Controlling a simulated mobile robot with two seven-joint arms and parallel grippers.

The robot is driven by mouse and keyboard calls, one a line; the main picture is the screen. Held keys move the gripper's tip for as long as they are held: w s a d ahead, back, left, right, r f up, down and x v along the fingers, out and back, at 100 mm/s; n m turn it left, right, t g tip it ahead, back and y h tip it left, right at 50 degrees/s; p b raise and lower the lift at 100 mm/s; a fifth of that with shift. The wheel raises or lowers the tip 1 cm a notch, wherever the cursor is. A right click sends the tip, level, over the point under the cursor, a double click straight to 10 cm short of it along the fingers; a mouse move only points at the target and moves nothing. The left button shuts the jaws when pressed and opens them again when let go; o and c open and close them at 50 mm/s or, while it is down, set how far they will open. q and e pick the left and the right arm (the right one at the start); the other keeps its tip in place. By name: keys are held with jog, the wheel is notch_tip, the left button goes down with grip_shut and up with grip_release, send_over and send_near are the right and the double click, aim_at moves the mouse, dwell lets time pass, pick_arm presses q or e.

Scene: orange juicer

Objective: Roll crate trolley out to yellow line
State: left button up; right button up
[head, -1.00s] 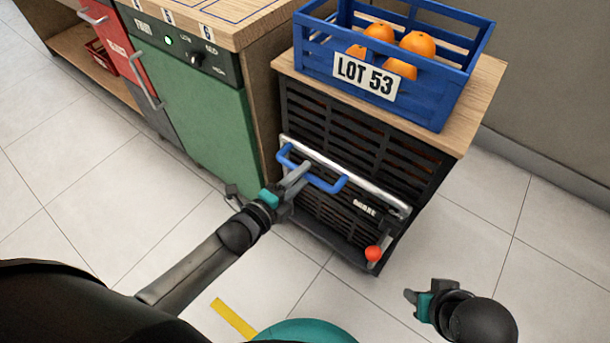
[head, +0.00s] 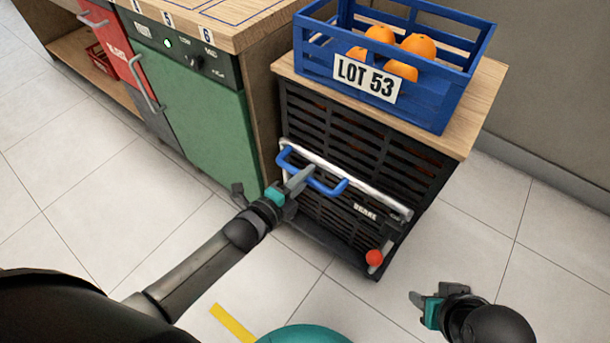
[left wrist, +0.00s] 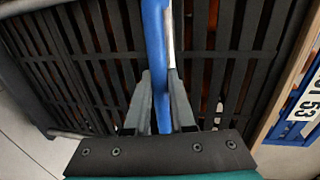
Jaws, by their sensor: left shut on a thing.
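The crate trolley (head: 350,150) is a dark slatted cart with a wooden top, beside the green cabinet. A blue handle (head: 327,188) sticks out from the silver bar across its front. My left gripper (head: 303,179) is shut on this handle. In the left wrist view, the two grey fingers (left wrist: 160,100) lie on either side of the blue bar (left wrist: 156,45). The yellow line (head: 232,322) is on the floor near my base, partly hidden by it. My right gripper (head: 417,300) hangs away from the trolley at lower right; its finger gap is unclear.
A blue crate (head: 440,100) labelled LOT 53 with several oranges stands on the trolley top. A lever with a red ball (head: 374,257) is at the trolley's lower right front. The green cabinet (head: 200,125) stands close on the left. Tiled floor (head: 300,300) in front is clear.

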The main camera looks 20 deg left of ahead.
pick_arm(q)
grip_shut()
jog(key=shift+s, duration=0.15)
dwell(0.9)
